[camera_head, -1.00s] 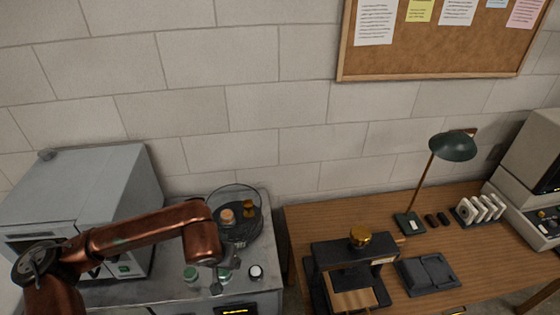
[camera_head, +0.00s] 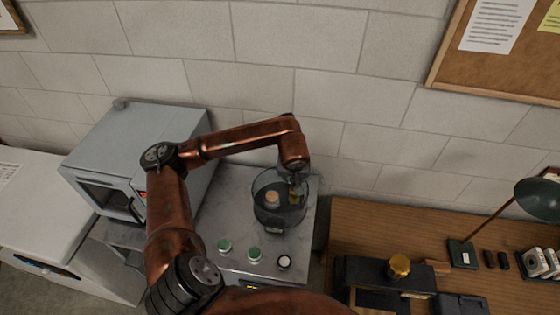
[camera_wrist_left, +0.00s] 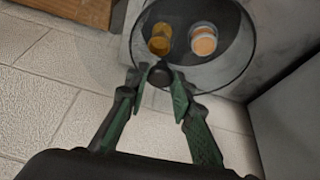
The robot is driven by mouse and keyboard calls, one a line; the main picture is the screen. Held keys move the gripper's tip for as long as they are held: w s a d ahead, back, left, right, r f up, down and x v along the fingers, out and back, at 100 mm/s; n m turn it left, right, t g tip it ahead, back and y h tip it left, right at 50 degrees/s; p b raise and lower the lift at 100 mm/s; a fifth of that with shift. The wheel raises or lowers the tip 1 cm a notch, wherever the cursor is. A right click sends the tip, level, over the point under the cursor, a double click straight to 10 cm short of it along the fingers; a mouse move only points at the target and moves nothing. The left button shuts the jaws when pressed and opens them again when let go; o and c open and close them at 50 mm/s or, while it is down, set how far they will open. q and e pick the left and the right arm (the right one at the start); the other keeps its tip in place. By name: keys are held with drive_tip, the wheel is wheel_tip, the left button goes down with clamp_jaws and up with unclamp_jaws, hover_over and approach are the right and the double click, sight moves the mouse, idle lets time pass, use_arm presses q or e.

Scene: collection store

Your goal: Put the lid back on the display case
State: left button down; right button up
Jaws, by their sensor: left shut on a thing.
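The display case (camera_head: 268,219) is a round, dark-based case on the grey bench top. An orange-topped jar (camera_head: 272,198) and an amber piece (camera_head: 294,197) show inside. Its clear, dark-rimmed lid (camera_wrist_left: 247,68) has a black knob (camera_wrist_left: 160,75) in the left wrist view. My left gripper (camera_head: 297,180) is at the back right of the case, its fingers shut on the knob (camera_wrist_left: 157,88). The lid appears over the base, but I cannot tell whether its rim is seated. My right gripper is not in view.
A grey oven-like cabinet (camera_head: 150,140) stands left of the case. Two green-topped knobs (camera_head: 225,246) and a white-topped one (camera_head: 284,262) are at the bench front. A wooden desk (camera_head: 370,225) with a black press and green lamp (camera_head: 540,198) lies right.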

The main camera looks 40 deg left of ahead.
sight(280, 180)
use_arm(q)
drive_tip(key=shift+n+y, duration=0.3)
drive_tip(key=shift+n, duration=0.5)
drive_tip(key=a, duration=0.2)
drive_tip(key=a+r+p, duration=0.1)
drive_tip(key=a, duration=0.1)
drive_tip(key=shift+s+a, duration=0.25)
drive_tip(key=shift+a, duration=0.6)
drive_tip(key=shift+f, duration=0.15)
drive_tip(key=shift+f+g, duration=0.3)
drive_tip(key=shift+f, duration=0.15)
drive_tip(key=shift+f+b, duration=0.55)
drive_tip(key=shift+f, duration=0.9)
drive_tip(key=shift+f+b, duration=1.1)
drive_tip(key=shift+f, duration=0.1)
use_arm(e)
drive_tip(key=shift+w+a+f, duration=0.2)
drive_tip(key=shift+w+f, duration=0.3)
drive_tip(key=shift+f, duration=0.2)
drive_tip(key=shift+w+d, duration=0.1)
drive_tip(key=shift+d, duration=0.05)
use_arm(q)
drive_tip(key=shift+d, duration=0.1)
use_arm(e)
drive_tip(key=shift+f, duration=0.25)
use_arm(q)
drive_tip(key=shift+b, duration=0.55)
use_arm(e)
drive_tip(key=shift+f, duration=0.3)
